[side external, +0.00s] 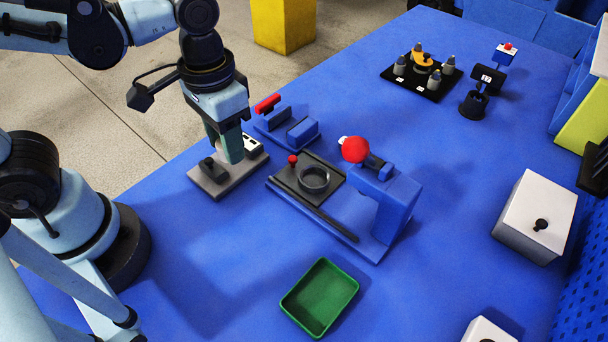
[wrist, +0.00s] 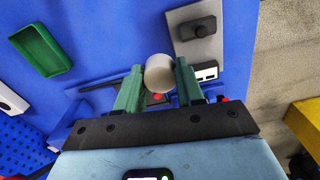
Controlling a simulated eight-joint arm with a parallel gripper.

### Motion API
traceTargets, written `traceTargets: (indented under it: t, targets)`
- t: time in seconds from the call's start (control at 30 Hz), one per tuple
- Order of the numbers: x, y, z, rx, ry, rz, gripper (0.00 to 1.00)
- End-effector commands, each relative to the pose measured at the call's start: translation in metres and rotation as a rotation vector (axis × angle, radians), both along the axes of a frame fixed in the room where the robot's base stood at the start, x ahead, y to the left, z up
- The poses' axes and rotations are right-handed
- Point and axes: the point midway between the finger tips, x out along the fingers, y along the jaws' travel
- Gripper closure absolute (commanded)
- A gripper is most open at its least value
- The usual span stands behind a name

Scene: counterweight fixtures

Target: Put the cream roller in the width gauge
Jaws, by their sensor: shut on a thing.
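The cream roller (wrist: 160,74) is between the green fingers of my gripper (wrist: 160,76) in the wrist view, its round end facing the camera. My gripper is shut on it. In the side view my gripper (side external: 229,150) points down over a grey plate with a dark block and a white readout block, which looks like the width gauge (side external: 213,184). The gauge (wrist: 195,45) also shows in the wrist view, just beyond the right finger. I cannot tell whether the roller touches it.
A blue fixture with a red handle (side external: 268,104) stands close behind the gauge. To the right are a dark plate with a ring (side external: 313,180) and a blue press with a red knob (side external: 355,150). A green tray (side external: 320,298) lies in front. Blue table around it is clear.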

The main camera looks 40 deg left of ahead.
Motion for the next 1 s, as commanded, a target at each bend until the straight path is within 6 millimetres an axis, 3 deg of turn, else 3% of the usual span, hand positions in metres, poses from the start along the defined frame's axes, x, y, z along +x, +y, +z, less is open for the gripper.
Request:
traceTargets:
  t: [0.2, 0.4, 0.67, 1.0]
  targets:
    - [0.025, 0.036, -0.026, 0.000, 0.000, 0.008, 0.94]
    - [0.039, 0.058, -0.041, 0.000, 0.000, 0.004, 0.94]
    - [0.044, 0.065, -0.051, 0.000, 0.000, 0.000, 0.94]
    - [0.044, 0.064, -0.083, 0.000, 0.000, 0.000, 0.94]
